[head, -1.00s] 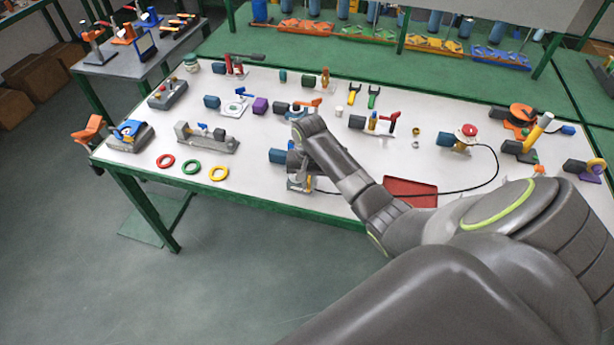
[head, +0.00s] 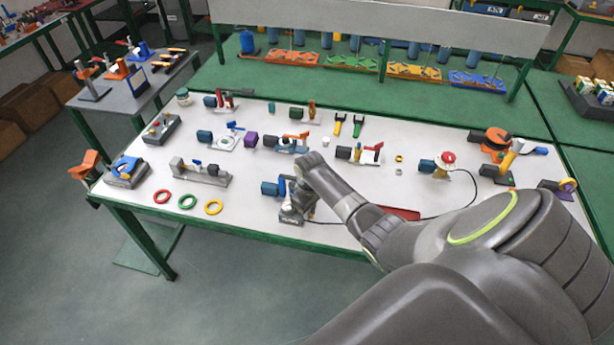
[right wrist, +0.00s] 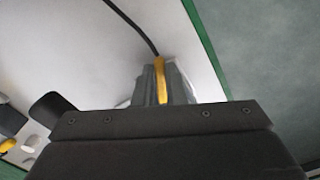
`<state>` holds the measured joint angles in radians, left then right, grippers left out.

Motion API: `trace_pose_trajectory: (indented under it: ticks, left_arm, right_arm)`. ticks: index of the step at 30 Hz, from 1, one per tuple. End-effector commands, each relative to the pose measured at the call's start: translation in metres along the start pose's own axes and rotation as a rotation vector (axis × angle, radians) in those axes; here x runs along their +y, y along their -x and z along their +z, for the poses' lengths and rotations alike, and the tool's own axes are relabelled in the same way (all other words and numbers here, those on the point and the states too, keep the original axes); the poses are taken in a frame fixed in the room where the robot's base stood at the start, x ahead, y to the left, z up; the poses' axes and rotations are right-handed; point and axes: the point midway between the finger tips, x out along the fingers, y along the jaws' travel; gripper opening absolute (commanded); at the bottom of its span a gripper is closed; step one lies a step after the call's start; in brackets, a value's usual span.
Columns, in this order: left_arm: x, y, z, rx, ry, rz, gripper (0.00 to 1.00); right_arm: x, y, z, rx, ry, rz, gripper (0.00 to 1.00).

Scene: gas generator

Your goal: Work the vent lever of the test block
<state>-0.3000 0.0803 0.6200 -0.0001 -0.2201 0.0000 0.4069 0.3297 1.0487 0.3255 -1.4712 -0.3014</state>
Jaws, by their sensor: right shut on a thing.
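The grey test block (head: 290,216) stands near the front edge of the white table, with a dark blue cylinder (head: 269,189) at its left. My right gripper (head: 292,203) reaches down onto the block from the right, and its wrist hides much of the block's top. In the right wrist view the gripper's grey fingers (right wrist: 163,84) are closed on a narrow yellow part (right wrist: 160,78), which looks like the vent lever. Its lower end is hidden by the gripper body. My left gripper is not in view.
A black cable (head: 450,208) runs from near the block to a device with a red knob (head: 448,157). A red tray (head: 402,213) lies right of the block, partly behind my arm. Red, green and yellow rings (head: 187,202) lie to the left. Several fixtures stand behind.

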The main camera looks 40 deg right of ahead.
Motion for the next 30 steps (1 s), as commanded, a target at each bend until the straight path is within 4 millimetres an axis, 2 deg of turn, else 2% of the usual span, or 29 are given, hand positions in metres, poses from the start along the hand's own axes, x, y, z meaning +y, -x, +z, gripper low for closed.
trace_pose_trajectory:
  ticks: [6,15,30]
  left_arm:
    - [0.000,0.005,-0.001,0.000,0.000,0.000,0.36]
    - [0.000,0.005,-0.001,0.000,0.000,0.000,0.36]
    - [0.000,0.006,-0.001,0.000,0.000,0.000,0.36]
  right_arm:
    - [0.008,0.001,-0.001,0.001,0.190,0.002,0.00]
    - [0.014,0.001,-0.003,0.001,0.382,0.002,0.00]
    - [0.017,0.001,-0.005,0.002,0.480,0.002,0.00]
